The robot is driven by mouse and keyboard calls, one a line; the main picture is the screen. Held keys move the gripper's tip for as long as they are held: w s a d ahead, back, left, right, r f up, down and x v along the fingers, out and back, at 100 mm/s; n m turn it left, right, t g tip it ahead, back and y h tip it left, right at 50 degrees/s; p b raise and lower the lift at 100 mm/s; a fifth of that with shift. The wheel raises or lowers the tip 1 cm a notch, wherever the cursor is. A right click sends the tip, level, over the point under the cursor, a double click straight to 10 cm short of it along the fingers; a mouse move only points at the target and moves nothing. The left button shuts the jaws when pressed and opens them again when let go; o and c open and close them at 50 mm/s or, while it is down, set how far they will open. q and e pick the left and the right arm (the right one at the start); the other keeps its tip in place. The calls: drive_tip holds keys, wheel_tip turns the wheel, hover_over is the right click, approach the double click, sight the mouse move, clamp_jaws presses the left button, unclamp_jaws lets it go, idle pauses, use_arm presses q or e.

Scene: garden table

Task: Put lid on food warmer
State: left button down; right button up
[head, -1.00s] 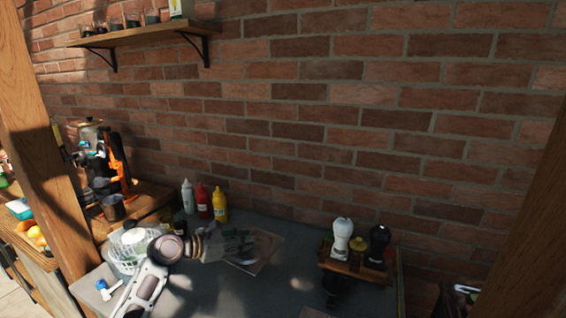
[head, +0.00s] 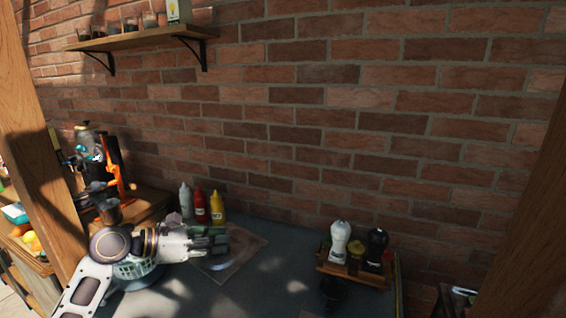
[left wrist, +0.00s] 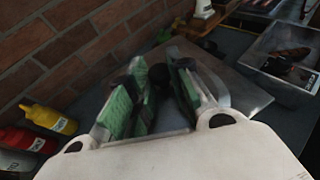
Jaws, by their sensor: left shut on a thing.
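My left gripper (head: 215,241) reaches in from the left over the table. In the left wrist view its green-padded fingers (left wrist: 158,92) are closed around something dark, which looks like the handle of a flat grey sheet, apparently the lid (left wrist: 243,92). The lid also shows in the head view (head: 246,247), partly hidden by the gripper. I cannot tell if it touches the table. An open, light-rimmed rectangular tray (left wrist: 262,60) with dark food in it, probably the food warmer, is at the right of the wrist view, apart from the lid. My right gripper is not in view.
White, red (head: 201,206) and yellow (head: 217,207) bottles stand by the wall. A wooden rack (head: 352,272) with a white and a black shaker stands at the right. A basket (head: 137,271) is partly hidden behind my left arm. The table middle (head: 275,290) looks clear.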

sight(200, 263)
use_arm(q)
drive_tip(key=shift+n+t, duration=0.3)
drive_tip(key=s+a+f, duration=0.2)
drive_tip(key=f, duration=0.1)
drive_tip(key=s+a+f, duration=0.1)
drive_tip(key=shift+s+a+f, duration=0.25)
drive_tip(key=shift+f, duration=0.1)
drive_tip(key=s+a+f, duration=0.1)
drive_tip(key=s+f, duration=0.2)
drive_tip(key=f, duration=0.5)
drive_tip(key=shift+s+a, duration=0.2)
drive_tip(key=shift+s, duration=0.15)
drive_tip(key=shift+f, duration=0.1)
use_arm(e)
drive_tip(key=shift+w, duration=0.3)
use_arm(q)
drive_tip(key=shift+f, duration=0.1)
